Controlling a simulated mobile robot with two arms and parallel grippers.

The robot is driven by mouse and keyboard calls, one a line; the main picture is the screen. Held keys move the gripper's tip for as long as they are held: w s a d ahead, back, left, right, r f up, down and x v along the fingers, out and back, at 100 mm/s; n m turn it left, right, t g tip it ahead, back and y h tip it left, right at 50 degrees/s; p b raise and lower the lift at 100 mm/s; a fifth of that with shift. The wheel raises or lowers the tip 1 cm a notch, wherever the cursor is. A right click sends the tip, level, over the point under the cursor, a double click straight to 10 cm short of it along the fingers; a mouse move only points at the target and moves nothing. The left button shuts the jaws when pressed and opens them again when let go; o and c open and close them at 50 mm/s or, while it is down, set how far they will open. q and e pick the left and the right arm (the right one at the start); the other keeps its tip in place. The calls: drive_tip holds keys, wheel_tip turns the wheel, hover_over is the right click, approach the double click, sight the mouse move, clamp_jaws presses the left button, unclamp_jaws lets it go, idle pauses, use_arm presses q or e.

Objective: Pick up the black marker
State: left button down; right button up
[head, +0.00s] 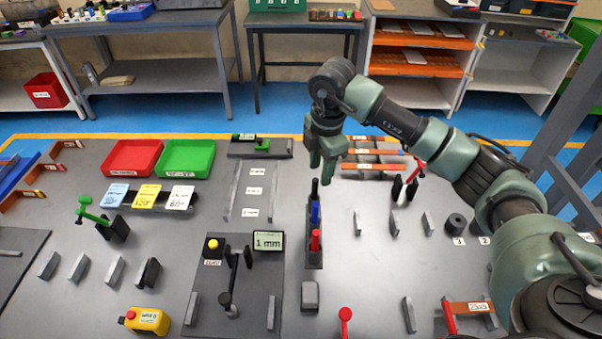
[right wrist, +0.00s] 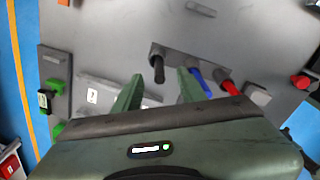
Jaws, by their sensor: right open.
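The black marker (head: 314,188) stands upright at the far end of a dark holder (head: 314,258), in line with a blue marker (head: 315,212) and a red marker (head: 315,240). My right gripper (head: 321,172) points down above the black marker's end of the holder. It is open and empty. In the right wrist view the black marker (right wrist: 158,70) shows near the gap between the two green fingers (right wrist: 158,88), a little beyond the tips. The blue marker (right wrist: 199,78) lies just past the right finger there. My left gripper is not in view.
A bending device (head: 228,290) with a 1 mm display (head: 268,241) stands left of the holder. Red (head: 132,157) and green (head: 186,158) trays lie at the back left. Orange-topped bars (head: 375,166) lie behind right. The grey table is clear just right of the holder.

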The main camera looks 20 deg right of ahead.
sight(315, 187)
drive_tip(key=shift+w+f, duration=0.2)
drive_tip(key=shift+w, duration=0.15)
drive_tip(key=shift+s+f, duration=0.1)
drive_tip(key=shift+f, duration=0.15)
drive_tip(key=f+p, duration=0.1)
drive_tip(key=f, duration=0.1)
drive_tip(key=f+p, duration=0.1)
drive_tip(key=f, duration=0.1)
drive_tip(key=f+p, duration=0.1)
drive_tip(key=f, duration=0.1)
drive_tip(key=shift+w+a+f, duration=0.2)
drive_tip(key=shift+w+a, duration=0.05)
drive_tip(key=shift+a, duration=0.05)
drive_tip(key=shift+s, duration=0.15)
clamp_jaws()
